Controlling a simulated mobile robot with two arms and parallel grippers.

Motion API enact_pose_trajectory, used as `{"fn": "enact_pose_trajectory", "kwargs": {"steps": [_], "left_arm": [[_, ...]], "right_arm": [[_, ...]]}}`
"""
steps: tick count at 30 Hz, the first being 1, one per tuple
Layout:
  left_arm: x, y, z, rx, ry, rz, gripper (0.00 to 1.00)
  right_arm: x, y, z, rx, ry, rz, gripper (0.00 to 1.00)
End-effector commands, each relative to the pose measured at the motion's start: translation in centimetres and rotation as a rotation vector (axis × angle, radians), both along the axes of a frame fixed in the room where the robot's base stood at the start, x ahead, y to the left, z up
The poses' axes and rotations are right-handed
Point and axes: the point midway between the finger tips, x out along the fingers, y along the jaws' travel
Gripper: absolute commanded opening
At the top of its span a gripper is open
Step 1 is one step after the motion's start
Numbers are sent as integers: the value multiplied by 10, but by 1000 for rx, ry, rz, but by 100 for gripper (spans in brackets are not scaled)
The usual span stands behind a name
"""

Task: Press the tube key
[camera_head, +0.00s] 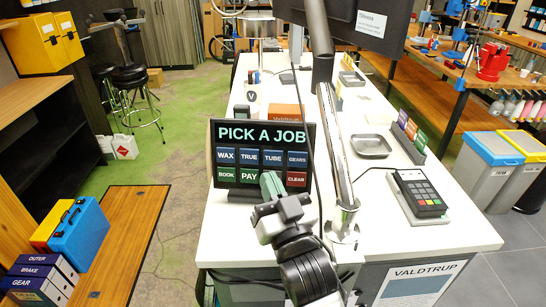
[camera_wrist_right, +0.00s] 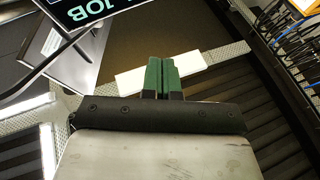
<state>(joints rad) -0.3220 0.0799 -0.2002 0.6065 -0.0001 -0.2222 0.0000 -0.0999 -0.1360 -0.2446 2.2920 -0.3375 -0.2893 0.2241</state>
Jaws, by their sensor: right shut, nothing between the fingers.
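The job panel (camera_head: 262,134) stands on the white counter, a black board headed "PICK A JOB" with two rows of keys. The blue TUBE key (camera_head: 273,157) is in the upper row, between TRUE and GEARS. My right gripper (camera_head: 270,183) is shut and empty, its green fingertips in front of the lower row, just below the TUBE key. It hides the key between PAY and CLEAR. I cannot tell whether the tips touch the panel. In the right wrist view the closed green fingers (camera_wrist_right: 160,75) show, with a corner of the panel (camera_wrist_right: 88,12) at upper left. My left gripper is not in view.
A card terminal (camera_head: 420,194) and a metal tray (camera_head: 371,146) lie on the counter to the right. A metal pole (camera_head: 338,150) rises right of the panel. A blue case (camera_head: 77,238) sits at lower left. The counter's front left is bare.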

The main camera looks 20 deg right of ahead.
Motion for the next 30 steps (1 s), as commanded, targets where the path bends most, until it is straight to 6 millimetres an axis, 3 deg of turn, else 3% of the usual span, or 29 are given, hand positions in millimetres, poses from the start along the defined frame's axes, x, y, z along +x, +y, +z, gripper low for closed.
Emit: {"fn": "enact_pose_trajectory", "kwargs": {"steps": [4, 12, 21, 30], "left_arm": [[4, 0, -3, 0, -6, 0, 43], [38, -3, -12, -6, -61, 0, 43], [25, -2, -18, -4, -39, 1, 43], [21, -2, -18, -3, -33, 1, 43]], "right_arm": [[9, -4, -4, -3, 0, 0, 0], [42, -18, -15, -4, -2, 0, 0], [71, -31, -22, -2, -1, 0, 0], [77, -34, -24, 0, 0, 0, 0]]}}
